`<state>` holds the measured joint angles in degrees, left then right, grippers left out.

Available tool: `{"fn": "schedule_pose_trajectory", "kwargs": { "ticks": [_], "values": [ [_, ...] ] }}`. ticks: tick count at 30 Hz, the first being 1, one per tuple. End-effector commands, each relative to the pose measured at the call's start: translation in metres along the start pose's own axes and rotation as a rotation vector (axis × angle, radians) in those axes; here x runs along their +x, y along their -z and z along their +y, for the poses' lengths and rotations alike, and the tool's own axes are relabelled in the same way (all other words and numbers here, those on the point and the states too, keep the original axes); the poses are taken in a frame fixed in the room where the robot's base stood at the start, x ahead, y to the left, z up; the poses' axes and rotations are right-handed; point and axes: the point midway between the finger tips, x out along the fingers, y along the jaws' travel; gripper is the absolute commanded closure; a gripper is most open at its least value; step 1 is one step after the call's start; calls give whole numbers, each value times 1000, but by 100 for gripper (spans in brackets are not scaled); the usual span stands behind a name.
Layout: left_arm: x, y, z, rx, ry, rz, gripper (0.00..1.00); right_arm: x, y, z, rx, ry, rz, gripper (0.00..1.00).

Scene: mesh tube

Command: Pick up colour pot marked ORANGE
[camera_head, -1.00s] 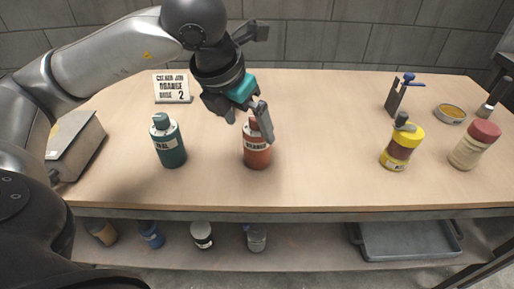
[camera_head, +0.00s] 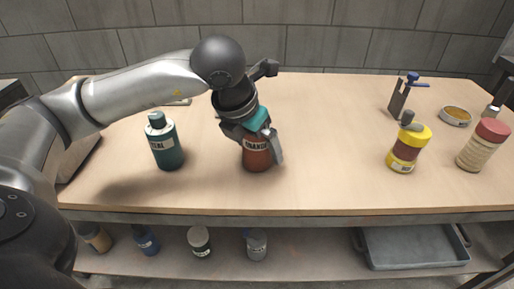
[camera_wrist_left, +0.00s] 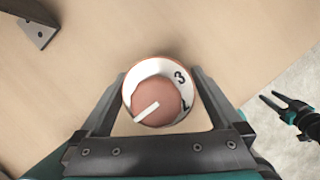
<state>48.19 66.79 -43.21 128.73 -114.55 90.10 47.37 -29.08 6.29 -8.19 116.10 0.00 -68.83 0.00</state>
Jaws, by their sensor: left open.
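The orange-red pot (camera_head: 257,158) with a white label reading ORANGE stands upright on the table, left of the middle in the head view. In the left wrist view the same pot (camera_wrist_left: 158,97) is seen from above, with a white ring and numbers around its reddish top. My left gripper (camera_head: 262,146) is open and lowered over the pot, with one finger on each side of it. In the wrist view thin gaps or light contact at the sides cannot be told apart. The gripper hides the pot's top in the head view.
A teal pot (camera_head: 165,146) stands to the left. A yellow pot (camera_head: 408,150), a red-capped pot (camera_head: 482,146), a blue-handled clamp (camera_head: 406,94) and a round tin (camera_head: 455,115) are at the right. The table (camera_head: 330,150) between is clear.

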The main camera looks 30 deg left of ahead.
Motion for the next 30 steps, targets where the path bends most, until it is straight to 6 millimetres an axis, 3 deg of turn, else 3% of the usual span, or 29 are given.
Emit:
{"fn": "schedule_pose_trajectory", "kwargs": {
  "ticks": [7,30],
  "values": [
    [1,0,0,0,0,0,0,-1,1,0,0,0,1,50],
    [0,0,0,1,0,0,87,-1,1,0,0,1,2,50]
  ]
}}
